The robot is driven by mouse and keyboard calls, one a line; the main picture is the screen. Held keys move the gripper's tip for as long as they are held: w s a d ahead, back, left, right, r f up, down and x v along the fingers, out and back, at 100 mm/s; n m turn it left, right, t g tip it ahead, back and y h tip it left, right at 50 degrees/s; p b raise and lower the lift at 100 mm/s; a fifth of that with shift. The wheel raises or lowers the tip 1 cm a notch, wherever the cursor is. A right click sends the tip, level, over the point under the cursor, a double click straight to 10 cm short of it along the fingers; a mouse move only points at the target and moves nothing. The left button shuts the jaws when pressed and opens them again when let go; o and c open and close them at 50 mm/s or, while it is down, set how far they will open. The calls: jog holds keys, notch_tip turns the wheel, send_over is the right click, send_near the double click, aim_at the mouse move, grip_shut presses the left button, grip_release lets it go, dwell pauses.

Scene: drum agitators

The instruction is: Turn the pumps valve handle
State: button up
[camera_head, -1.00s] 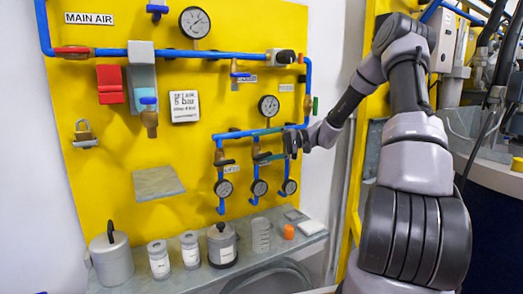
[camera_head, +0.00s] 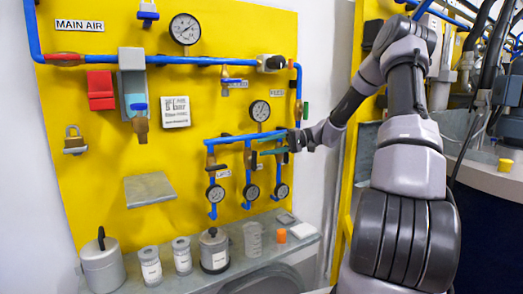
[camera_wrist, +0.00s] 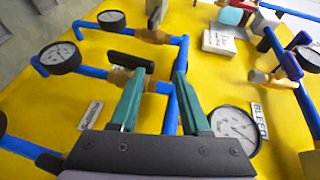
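The yellow panel (camera_head: 95,150) carries blue pipes with small lever valves. Three branch valves sit above the lower gauges. In the wrist view a black lever handle (camera_wrist: 130,61) on a brass valve body (camera_wrist: 126,80) lies just beyond my left fingertip. Which label belongs to it is too blurred to tell. My gripper (camera_wrist: 158,75) is open, its two teal fingers spread, with a blue pipe (camera_wrist: 170,110) behind the gap. Contact with the handle cannot be judged. In the head view my gripper (camera_head: 272,150) is by the right-hand branch valves, partly covering them.
Lower gauges (camera_head: 252,192) hang below the branches. A shelf (camera_head: 200,284) with jars and cans runs beneath. A grey plate (camera_head: 152,190) projects from the panel.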

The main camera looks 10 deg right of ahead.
jog(key=d+r, duration=0.1)
jog(key=d, duration=0.7)
jog(key=shift+s+d, duration=0.2)
jog(key=shift+s, duration=0.25)
dwell(0.4)
